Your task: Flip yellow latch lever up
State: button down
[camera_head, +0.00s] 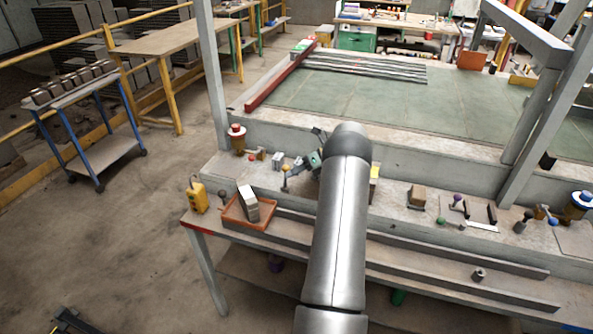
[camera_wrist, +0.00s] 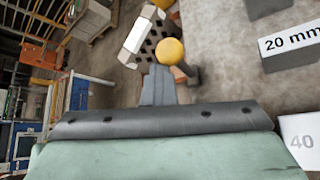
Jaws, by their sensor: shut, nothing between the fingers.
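The yellow latch lever shows as a round yellow knob (camera_head: 285,168) on a short upright stem, left of my arm in the head view. In the wrist view the yellow knob (camera_wrist: 170,50) is just beyond my fingertips. My gripper (camera_wrist: 158,72) is shut and empty, with its fingers pointing at the lever. I cannot tell whether they touch it. The lever's lower part is partly hidden behind the fingers in the wrist view. In the head view my gripper (camera_head: 299,168) is close to the right of the knob, partly hidden by my own arm.
An orange tray (camera_head: 233,217) with a pale hollow brick (camera_head: 249,204) stands in front of the lever. A yellow control box (camera_head: 197,196) is further left. A red-topped post (camera_head: 237,138) stands behind left. A "20 mm" block (camera_wrist: 291,40) lies right in the wrist view.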

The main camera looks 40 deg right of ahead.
jog(key=b+v, duration=0.3)
jog(key=v, duration=1.4)
jog(key=shift+s+d+r, duration=0.1)
jog(key=shift+s+d, duration=0.05)
